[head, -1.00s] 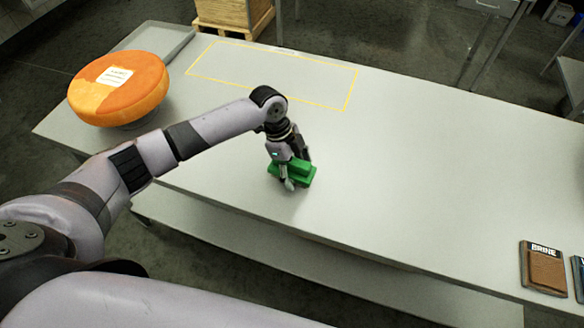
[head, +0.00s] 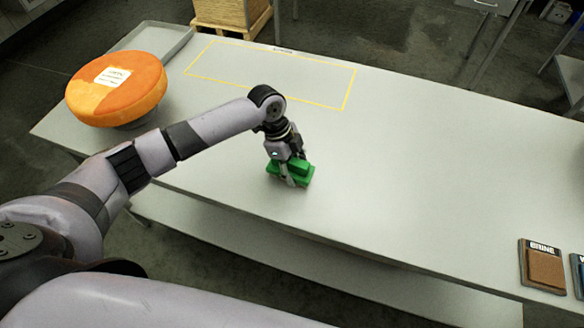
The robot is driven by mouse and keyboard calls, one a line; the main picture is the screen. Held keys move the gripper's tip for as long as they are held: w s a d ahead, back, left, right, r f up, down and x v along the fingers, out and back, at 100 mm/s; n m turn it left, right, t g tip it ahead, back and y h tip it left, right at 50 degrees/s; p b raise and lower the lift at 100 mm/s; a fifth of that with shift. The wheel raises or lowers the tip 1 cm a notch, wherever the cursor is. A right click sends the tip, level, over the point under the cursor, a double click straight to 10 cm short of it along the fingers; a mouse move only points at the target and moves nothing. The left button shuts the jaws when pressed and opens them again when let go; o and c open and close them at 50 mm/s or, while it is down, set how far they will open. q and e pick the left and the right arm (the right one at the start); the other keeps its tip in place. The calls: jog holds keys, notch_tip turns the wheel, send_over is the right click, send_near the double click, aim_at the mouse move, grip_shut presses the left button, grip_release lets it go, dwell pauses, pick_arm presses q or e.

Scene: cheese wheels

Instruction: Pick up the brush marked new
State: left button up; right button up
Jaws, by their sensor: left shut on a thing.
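A green block-like thing, which looks like the brush (head: 303,174), is at the near middle of the table. No mark on it can be read from here. My left gripper (head: 290,178) comes down on it from above, with its fingers on either side, and is shut on it. The fingers hide part of it. Whether it touches the table I cannot tell. My right gripper is not in view.
A large orange cheese wheel (head: 125,100) with a white label sits at the left, near a grey tray (head: 178,38). A yellow outlined rectangle (head: 348,92) lies at the back. A brown pad marked BRINE (head: 544,268) lies at the right. The table's middle is clear.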

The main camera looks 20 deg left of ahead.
aim_at(295, 161)
pick_arm(q)
jog(key=shift+r, duration=0.1)
notch_tip(295, 161, up, 20)
jog(key=b, duration=0.3)
jog(key=shift+b, duration=0.4)
jog(key=o, duration=0.7)
jog(key=c, duration=0.4)
